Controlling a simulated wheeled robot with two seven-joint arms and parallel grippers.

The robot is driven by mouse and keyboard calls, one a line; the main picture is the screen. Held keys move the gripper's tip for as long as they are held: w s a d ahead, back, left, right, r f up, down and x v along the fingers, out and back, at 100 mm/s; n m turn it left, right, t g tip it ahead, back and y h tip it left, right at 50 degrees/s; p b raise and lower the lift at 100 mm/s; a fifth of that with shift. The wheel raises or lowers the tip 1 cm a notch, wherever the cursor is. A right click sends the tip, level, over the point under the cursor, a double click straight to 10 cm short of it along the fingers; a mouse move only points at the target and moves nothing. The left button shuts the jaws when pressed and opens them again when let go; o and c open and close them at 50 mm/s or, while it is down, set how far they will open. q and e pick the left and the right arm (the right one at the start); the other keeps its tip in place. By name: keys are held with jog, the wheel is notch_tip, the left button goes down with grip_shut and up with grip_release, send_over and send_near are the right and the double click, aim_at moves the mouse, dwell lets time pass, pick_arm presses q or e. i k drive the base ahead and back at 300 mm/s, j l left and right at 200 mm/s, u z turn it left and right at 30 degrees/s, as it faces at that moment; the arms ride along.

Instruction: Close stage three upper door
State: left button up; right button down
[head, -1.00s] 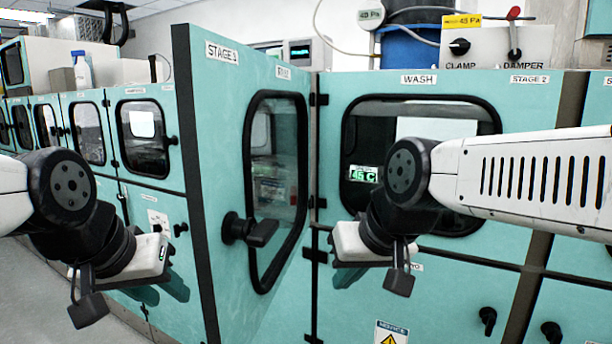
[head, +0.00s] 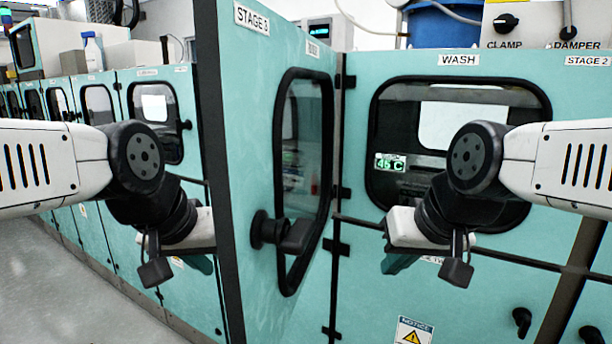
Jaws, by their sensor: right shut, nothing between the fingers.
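The stage three upper door (head: 236,140) is a teal panel with a dark window and a "STAGE 3" label. It stands swung open toward me, hinged on its right side beside the wash door. Its black handle (head: 280,232) sticks out at mid-height. My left gripper (head: 155,272) is left of the door's free edge, apart from the handle, with its dark fingertips together. My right gripper (head: 456,272) is shut and empty, right of the door in front of the wash door. Neither gripper visibly holds the door. The door hides the compartment behind it.
A row of teal cabinets (head: 150,82) recedes at the left beside grey floor (head: 80,300). A lower panel carries a notice sign (head: 413,332) and black handles (head: 522,320).

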aim_at(246, 76)
jog(key=k+j+z, duration=0.2)
jog(key=k, duration=0.25)
jog(key=k+l+z, duration=0.15)
jog(key=k+l, duration=0.25)
